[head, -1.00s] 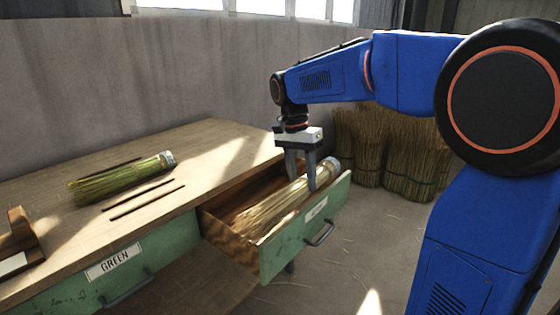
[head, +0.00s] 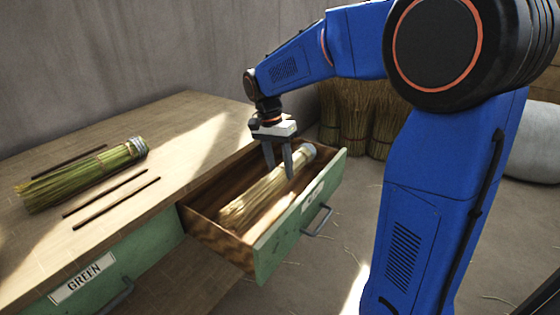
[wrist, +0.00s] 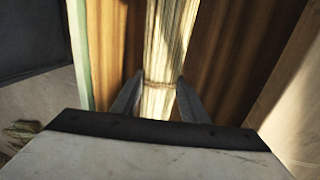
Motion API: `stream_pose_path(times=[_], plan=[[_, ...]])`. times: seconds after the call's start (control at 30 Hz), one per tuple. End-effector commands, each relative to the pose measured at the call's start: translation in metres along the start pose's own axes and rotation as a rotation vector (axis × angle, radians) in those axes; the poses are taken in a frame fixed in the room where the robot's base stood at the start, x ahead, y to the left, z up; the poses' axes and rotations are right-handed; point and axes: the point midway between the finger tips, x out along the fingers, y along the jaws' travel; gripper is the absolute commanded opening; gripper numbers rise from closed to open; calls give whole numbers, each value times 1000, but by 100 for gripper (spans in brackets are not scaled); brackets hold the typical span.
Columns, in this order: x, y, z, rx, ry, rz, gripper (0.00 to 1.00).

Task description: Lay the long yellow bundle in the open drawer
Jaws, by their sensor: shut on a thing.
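The long yellow bundle (head: 258,196) lies lengthwise in the open drawer (head: 205,229), its pale bound end toward the back right. My gripper (head: 278,172) points down over the drawer, its fingers shut on the bundle near the bound end. In the wrist view the bundle (wrist: 160,99) runs between the two fingers (wrist: 158,97), with the brown drawer floor on both sides. I cannot tell whether the bundle's whole underside touches the drawer floor.
A green bundle (head: 82,176) lies on the bench top (head: 175,120) at left, with thin dark sticks (head: 105,192) beside it. A shut drawer labelled GREEN (head: 85,277) is at front left. Upright straw bundles (head: 365,115) stand behind on the floor.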

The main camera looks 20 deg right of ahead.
Motion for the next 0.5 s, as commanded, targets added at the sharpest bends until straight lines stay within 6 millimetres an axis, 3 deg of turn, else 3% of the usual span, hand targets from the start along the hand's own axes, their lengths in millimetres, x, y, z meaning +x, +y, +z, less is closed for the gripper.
stream_pose_path(times=[0.5], plan=[[47,-9,0,1,0,1,13]])
